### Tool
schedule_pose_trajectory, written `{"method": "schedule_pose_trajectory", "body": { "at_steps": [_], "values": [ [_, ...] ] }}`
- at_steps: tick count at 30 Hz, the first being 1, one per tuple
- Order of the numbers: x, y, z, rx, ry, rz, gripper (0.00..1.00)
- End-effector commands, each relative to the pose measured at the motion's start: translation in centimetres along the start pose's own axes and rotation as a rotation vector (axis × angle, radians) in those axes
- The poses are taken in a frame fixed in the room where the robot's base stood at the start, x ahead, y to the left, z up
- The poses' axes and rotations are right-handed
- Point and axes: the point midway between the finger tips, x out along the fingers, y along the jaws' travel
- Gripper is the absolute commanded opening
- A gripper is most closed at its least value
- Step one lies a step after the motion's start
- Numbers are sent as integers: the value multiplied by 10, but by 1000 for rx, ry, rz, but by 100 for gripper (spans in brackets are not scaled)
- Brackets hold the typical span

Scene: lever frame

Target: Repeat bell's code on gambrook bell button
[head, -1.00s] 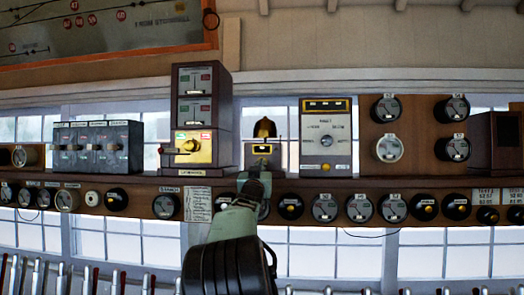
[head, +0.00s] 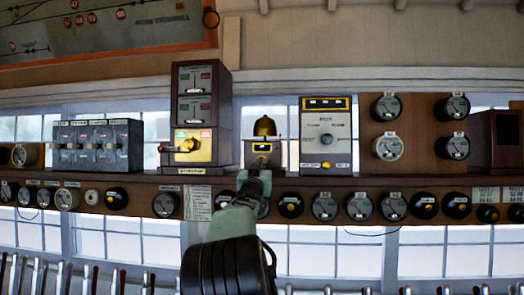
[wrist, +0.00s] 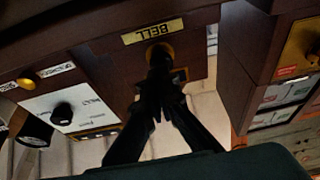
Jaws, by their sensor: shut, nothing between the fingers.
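The bell box (head: 251,151) is a brown wooden case with a brass dome bell (head: 265,127) on top, standing on the shelf in the middle of the head view. In the wrist view, upside down, its yellow plate (wrist: 153,31) reads BELL. Below that plate is a round button with a brass ring (wrist: 172,49), mostly covered by my fingertips. My gripper (wrist: 158,56) is shut and empty, with its tips at the button. I cannot tell whether they touch or press it. In the head view, my gripper (head: 259,164) points up to the box front.
A brown block instrument with a yellow panel (head: 197,149) stands left of the bell box. A pale-fronted instrument with a black knob (head: 326,140) stands to the right. Several round dials and plungers line the shelf front (head: 290,205). Lever tops show along the bottom edge.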

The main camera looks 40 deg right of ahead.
Motion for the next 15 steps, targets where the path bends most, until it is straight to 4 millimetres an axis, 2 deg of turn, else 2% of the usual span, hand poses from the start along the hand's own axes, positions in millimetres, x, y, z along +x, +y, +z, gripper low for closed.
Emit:
{"method": "schedule_pose_trajectory", "body": {
  "at_steps": [15],
  "values": [
    [15,0,4,-1,0,1,0]
  ]
}}
